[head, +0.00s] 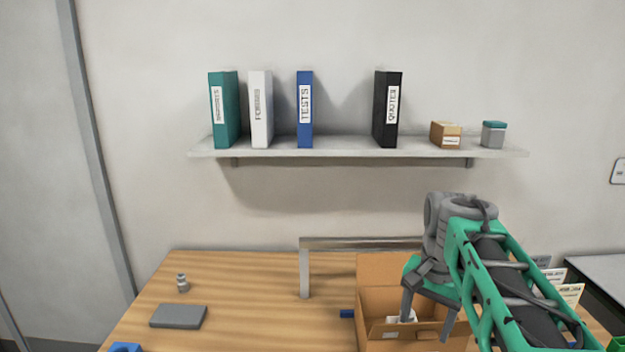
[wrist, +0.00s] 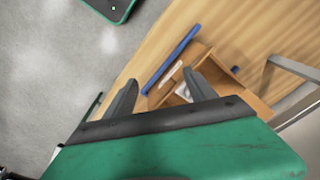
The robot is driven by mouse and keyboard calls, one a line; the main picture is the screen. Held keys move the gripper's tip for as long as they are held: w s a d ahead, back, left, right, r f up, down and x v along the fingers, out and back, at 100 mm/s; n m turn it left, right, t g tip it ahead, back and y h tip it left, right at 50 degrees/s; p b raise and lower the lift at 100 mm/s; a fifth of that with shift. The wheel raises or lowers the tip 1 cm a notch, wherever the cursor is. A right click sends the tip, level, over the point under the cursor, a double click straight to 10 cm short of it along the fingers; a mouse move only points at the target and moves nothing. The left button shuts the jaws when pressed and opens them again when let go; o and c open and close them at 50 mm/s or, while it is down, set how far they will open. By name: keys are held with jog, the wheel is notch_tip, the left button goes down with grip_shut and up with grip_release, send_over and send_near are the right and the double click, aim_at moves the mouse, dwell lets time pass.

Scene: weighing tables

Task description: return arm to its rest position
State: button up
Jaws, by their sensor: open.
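My arm, green and grey, reaches in from the right in the head view. My gripper (head: 428,310) is open, with its two dark fingers apart, over or just in front of the cardboard box (head: 380,270) on the wooden table (head: 240,285). In the wrist view the fingers of my gripper (wrist: 160,95) also stand apart with nothing held between them. The open box (wrist: 222,68) lies beyond the fingers there. A white item (head: 405,317) shows inside the box, partly hidden by a finger.
A grey metal frame (head: 304,270) stands behind the box. A grey flat pad (head: 178,316), a small metal weight (head: 183,283) and a blue object (head: 125,347) are at the table's left. A wall shelf (head: 340,151) with binders is above. The table's middle left is clear.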

jog(key=s+a+f+n+t+b, duration=0.1)
jog(key=s+a+f+n+b, duration=0.2)
jog(key=s+f, duration=0.3)
jog(key=s+a+f+n+t+b, duration=0.1)
jog(key=s+a+f+n+b, duration=0.2)
jog(key=s+f, duration=0.4)
notch_tip(320, 180, down, 4)
jog(key=shift+s+a+f+n, duration=0.15)
jog(key=shift+a+n, duration=0.35)
jog(key=shift+n, duration=0.5)
jog(key=shift+c, duration=0.4)
